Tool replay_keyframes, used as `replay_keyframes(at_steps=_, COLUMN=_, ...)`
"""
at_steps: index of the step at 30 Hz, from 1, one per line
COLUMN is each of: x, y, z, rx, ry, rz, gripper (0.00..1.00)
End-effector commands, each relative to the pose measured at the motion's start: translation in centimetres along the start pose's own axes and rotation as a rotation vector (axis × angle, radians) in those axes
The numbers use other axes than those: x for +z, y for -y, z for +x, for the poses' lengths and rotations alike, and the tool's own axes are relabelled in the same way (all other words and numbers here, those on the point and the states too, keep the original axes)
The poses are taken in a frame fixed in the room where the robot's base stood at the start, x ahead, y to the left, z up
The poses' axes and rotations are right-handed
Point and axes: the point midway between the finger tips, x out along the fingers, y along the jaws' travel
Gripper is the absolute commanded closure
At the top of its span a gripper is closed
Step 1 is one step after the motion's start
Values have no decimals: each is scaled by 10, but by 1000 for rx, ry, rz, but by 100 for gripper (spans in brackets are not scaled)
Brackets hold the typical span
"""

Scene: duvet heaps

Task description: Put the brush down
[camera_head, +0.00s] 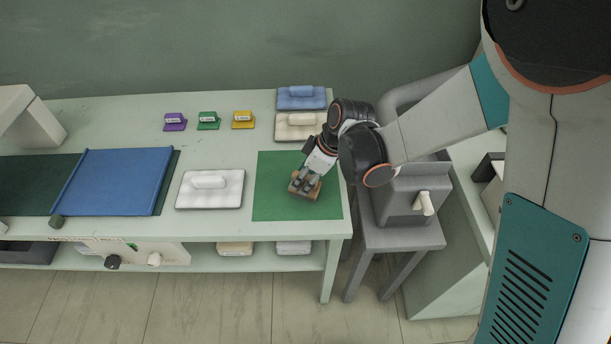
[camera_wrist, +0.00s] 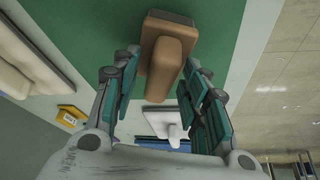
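The brush is a brown block with a raised tan handle. In the head view the brush (camera_head: 301,190) is at the middle of the green mat (camera_head: 275,207) and appears to rest on it, partly hidden by my gripper (camera_head: 309,177). In the wrist view the brush (camera_wrist: 166,45) lies ahead between the teal fingers of my gripper (camera_wrist: 160,68). The fingers stand apart, one on each side of the handle, with a visible gap at the left finger. On the right the finger is close to the handle, and contact there is hard to tell.
Purple, green and yellow labelled blocks (camera_head: 243,120) stand farther back. A blue panel (camera_head: 115,180) is left. A grey machine (camera_head: 408,195) stands right.

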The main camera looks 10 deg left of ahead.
Motion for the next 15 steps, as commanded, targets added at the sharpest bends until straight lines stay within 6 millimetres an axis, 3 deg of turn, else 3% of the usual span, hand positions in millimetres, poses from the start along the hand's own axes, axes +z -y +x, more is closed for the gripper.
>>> replay_keyframes(at_steps=8, x=-2, y=0, z=-4, rx=0, ry=0, rz=0, gripper=59)
replay_keyframes(at_steps=15, x=-2, y=0, z=-48, rx=0, ry=0, rz=2, gripper=59)
